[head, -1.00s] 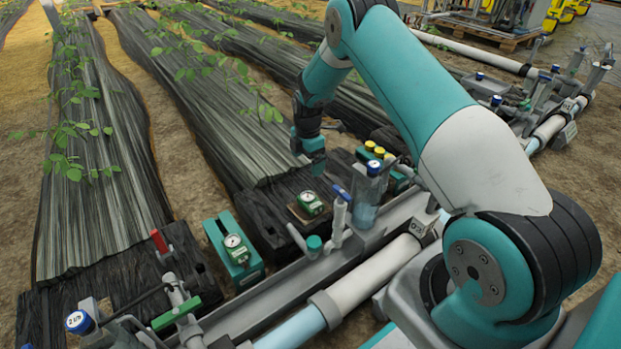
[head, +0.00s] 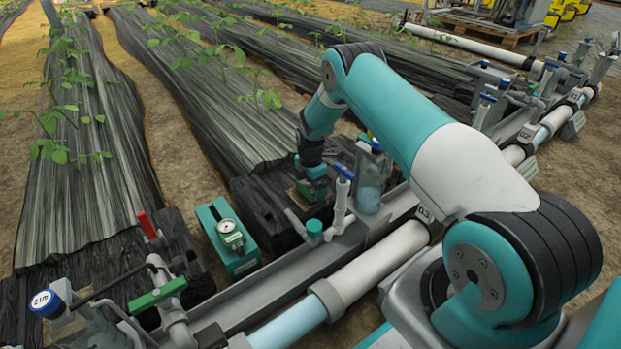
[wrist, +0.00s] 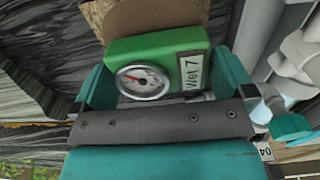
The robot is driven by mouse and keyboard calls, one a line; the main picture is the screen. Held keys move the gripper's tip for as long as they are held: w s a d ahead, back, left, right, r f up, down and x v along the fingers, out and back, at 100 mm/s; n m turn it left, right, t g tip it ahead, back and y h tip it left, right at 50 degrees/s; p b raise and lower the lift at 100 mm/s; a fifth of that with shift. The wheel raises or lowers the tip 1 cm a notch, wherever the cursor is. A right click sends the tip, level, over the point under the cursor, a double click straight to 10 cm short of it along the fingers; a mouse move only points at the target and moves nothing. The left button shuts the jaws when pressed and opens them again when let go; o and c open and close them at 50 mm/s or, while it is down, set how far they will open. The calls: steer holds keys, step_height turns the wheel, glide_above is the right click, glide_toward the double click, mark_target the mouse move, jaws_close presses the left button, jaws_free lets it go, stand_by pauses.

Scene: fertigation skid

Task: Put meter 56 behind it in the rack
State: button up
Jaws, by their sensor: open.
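A green meter (wrist: 155,60) with a round white dial and a white label sits between the jaws of my gripper (wrist: 165,75) in the wrist view. The jaws stand on both sides of it and are open. The label's marks are not clearly readable as 56. In the head view my gripper (head: 312,184) is low over this meter at its small brown board (head: 300,198), mostly covering it. Another green meter (head: 232,238) with a white dial stands in the teal rack (head: 211,222) to the left. Its number is too small to read.
A grey channel (head: 270,284) and a white pipe (head: 380,255) run beside the rack. A blue-handled valve (head: 342,190) and a clear cylinder (head: 370,180) stand close right of my gripper. A red-handled valve (head: 148,226) and a green-handled one (head: 158,293) stand left of the rack.

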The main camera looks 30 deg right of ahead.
steer(key=shift+f+b, duration=0.35)
steer(key=shift+f, duration=0.8)
steer(key=c, duration=0.6)
steer(key=shift+r+p, duration=4.4)
steer(key=shift+r, duration=1.15)
